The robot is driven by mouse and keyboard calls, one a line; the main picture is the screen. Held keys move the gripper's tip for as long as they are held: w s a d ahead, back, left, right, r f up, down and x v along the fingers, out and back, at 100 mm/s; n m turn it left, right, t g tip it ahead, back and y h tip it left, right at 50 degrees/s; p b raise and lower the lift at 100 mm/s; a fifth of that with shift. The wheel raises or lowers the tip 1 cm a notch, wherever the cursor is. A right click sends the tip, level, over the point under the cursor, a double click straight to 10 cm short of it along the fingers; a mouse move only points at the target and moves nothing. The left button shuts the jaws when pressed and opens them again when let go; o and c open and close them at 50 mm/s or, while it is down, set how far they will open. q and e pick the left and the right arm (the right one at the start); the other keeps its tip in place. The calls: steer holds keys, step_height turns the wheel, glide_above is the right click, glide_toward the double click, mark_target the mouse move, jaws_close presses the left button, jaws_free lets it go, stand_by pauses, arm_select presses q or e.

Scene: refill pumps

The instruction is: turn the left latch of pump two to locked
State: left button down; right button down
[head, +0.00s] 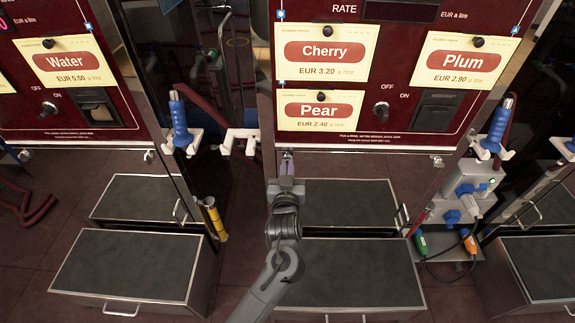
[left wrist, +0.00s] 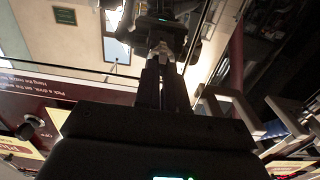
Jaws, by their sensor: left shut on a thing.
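The middle pump's dark red front panel (head: 345,138) carries Cherry, Pear and Plum cards. My left gripper (head: 287,157) is at the lower left corner of this panel, below the Pear card. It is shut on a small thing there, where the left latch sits. The fingers hide nearly all of that latch, so I cannot tell its angle. In the left wrist view, the gripper fingers (left wrist: 162,82) are close together, with a small part between their tips. The panel's right latch (head: 437,160) shows at its lower right corner. My right gripper is not in view.
White nozzle holders (head: 240,140) stick out left of the panel. A blue-handled nozzle (head: 179,125) hangs further left, another (head: 495,128) on the right. Grey-topped steps (head: 345,205) stand below the pump. A grey socket box (head: 468,190) with cables stands at right.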

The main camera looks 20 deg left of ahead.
arm_select(q)
steer(key=c, duration=1.2)
jaws_free()
steer(key=shift+s+d, duration=0.1)
steer(key=shift+s, duration=0.2)
steer(key=shift+p+v, duration=2.3)
steer(key=shift+v, duration=2.8)
